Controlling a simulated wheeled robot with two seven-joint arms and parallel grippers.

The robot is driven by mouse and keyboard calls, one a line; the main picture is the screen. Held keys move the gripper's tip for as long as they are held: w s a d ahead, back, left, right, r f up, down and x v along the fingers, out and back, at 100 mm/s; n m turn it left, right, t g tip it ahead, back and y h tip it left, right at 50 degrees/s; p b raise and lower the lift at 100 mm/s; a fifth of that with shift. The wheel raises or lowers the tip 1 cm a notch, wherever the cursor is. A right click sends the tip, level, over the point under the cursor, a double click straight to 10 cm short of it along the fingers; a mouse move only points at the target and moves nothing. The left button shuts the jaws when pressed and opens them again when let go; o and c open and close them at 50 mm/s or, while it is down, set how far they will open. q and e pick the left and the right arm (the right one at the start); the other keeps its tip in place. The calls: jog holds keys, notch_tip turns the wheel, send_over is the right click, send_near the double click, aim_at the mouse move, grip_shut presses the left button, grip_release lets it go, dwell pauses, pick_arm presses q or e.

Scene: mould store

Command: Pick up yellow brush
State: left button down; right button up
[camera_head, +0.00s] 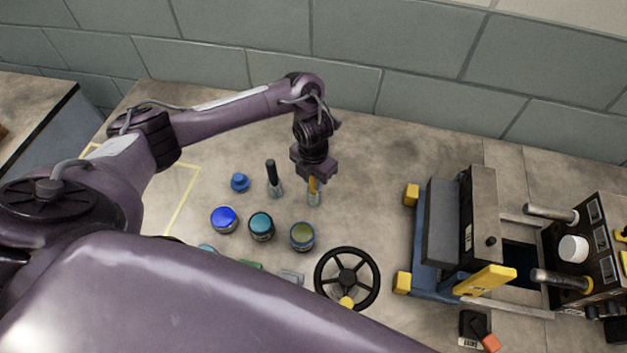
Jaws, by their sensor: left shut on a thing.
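The yellow brush (312,188) stands upright in or in front of a small clear holder near the middle of the worktop. My left gripper (313,177) reaches down over it from above and is shut on its yellow handle. The lower end of the brush is close to the worktop, and I cannot tell whether it touches. A second brush with a black handle (272,173) stands just to its left. My right gripper is not in view.
Blue (224,219), teal (261,226) and olive (302,236) pots stand in front of the brushes, with a small blue item (239,182) at left. A black handwheel (347,279) lies nearer. A blue-framed machine (450,230) stands at right. The worktop behind is clear.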

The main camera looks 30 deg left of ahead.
pick_arm(q)
notch_tip(320, 180, up, 20)
jog(key=p, duration=0.6)
dwell(0.5)
